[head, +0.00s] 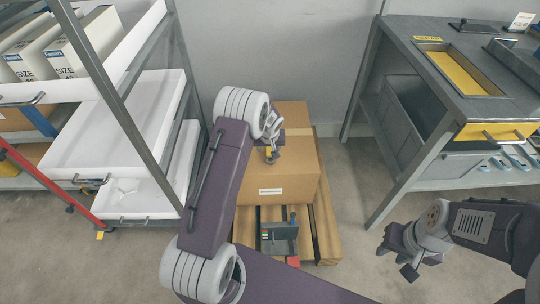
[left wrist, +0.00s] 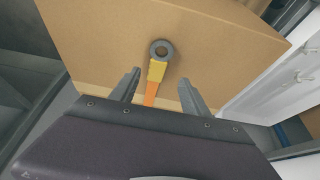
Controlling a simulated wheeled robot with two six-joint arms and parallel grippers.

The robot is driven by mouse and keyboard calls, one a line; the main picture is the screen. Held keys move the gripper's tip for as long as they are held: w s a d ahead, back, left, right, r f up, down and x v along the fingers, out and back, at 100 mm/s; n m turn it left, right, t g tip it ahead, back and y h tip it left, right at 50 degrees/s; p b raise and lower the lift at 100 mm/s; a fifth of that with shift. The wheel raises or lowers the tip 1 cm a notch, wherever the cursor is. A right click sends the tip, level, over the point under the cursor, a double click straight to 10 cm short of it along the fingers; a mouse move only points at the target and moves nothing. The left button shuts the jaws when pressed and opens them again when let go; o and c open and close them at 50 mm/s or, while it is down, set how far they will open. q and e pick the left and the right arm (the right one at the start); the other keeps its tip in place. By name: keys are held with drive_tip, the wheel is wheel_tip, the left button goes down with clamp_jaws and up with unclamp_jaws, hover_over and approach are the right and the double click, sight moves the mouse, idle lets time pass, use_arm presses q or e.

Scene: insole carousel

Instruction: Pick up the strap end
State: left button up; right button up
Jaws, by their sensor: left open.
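The strap end is a yellow tab (left wrist: 157,71) with a dark grey ring (left wrist: 161,50) above it and an orange strap (left wrist: 151,92) running down from it. It lies against the face of a cardboard box (left wrist: 220,60). In the head view the strap end (head: 270,153) is a small yellow and dark piece by the box (head: 297,155), partly hidden. My left gripper (left wrist: 158,80) is open, its fingers on either side of the strap and tab; I cannot tell whether they touch. It also shows at the box in the head view (head: 273,145). My right gripper (head: 397,262) hangs at the lower right, away from the box.
A rack with white trays (head: 110,135) stands left. A grey workbench with a yellow-lined opening (head: 462,73) stands right. Floor is clear between pallet and workbench.

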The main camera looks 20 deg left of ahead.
sight(270, 154)
use_arm(q)
drive_tip(key=b+x, duration=0.1)
drive_tip(key=x, duration=0.1)
drive_tip(key=b+x, duration=0.1)
drive_tip(key=x, duration=0.1)
drive_tip(key=shift+w+d+f, duration=0.15)
drive_tip(key=shift+w+f, duration=0.1)
drive_tip(key=shift+f, duration=0.1)
clamp_jaws()
drive_tip(key=shift+r, duration=0.1)
drive_tip(key=shift+r, duration=0.1)
drive_tip(key=shift+r+p, duration=0.35)
drive_tip(key=shift+p, duration=0.05)
drive_tip(key=r+p, duration=0.1)
drive_tip(key=r, duration=0.1)
drive_tip(key=d+r+p, duration=0.1)
drive_tip(key=r, duration=0.1)
drive_tip(key=shift+s, duration=0.15)
drive_tip(key=s+d+r+p, duration=0.2)
drive_tip(key=s+d+r, duration=0.2)
drive_tip(key=d, duration=0.6)
wheel_tip(270, 154, up, 2)
drive_tip(key=shift+r, duration=0.1)
